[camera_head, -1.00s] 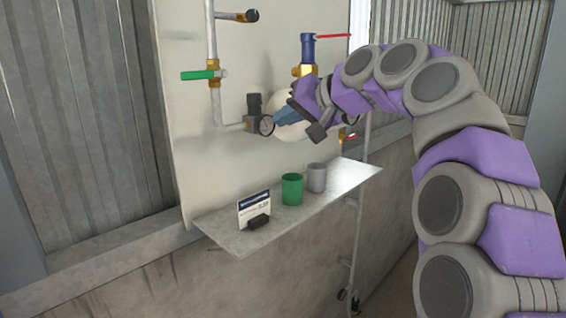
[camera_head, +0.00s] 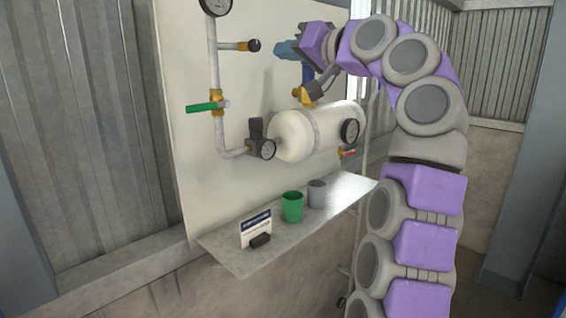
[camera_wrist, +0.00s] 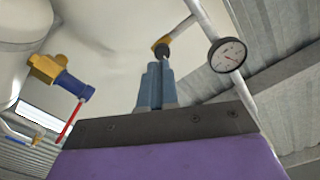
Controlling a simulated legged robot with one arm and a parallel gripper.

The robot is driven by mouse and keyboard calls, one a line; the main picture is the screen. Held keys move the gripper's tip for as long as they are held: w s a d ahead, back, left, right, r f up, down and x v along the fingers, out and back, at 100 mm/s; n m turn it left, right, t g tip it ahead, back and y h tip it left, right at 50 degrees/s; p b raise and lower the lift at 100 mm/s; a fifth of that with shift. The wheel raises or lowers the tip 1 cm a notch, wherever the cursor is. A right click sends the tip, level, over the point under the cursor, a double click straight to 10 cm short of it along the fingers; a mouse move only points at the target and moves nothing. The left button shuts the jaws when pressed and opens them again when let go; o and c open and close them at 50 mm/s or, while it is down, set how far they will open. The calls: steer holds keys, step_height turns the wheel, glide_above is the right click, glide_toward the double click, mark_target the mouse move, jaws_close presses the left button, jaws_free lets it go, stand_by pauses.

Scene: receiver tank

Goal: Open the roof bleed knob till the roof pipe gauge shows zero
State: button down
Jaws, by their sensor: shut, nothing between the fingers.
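The roof bleed knob (camera_head: 254,45) is a small dark knob on a brass fitting, at the end of a short branch of the grey pipe. It also shows in the wrist view (camera_wrist: 163,50), just beyond my fingertips. The roof pipe gauge (camera_head: 216,5) is a round white dial atop that pipe, cut by the head view's top edge. In the wrist view the gauge (camera_wrist: 227,54) is whole, but its reading is too small to tell. My gripper (camera_head: 279,48) has blue fingers, shut and empty, pointing at the knob from the right. Whether they touch it I cannot tell.
A green-handled valve (camera_head: 206,107) sits lower on the pipe. A white tank (camera_head: 300,133) with a gauge hangs below my gripper. A red-handled blue valve (camera_wrist: 75,85) shows in the wrist view. A shelf (camera_head: 232,258) holds a green cup (camera_head: 292,207), a grey cup and a sign.

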mark_target(258, 49)
steer(key=shift+w+a+r+p, duration=0.1)
steer(key=shift+w+a+p, duration=0.5)
steer(key=shift+a, duration=0.45)
steer(key=shift+w+a+r+p, duration=0.1)
steer(key=shift+w+a+p, duration=0.5)
steer(key=shift+a, duration=0.45)
steer(key=shift+w+a+r+p, duration=0.1)
steer(key=shift+w+a+p, duration=0.5)
steer(key=shift+a, duration=0.45)
steer(key=shift+d, duration=0.1)
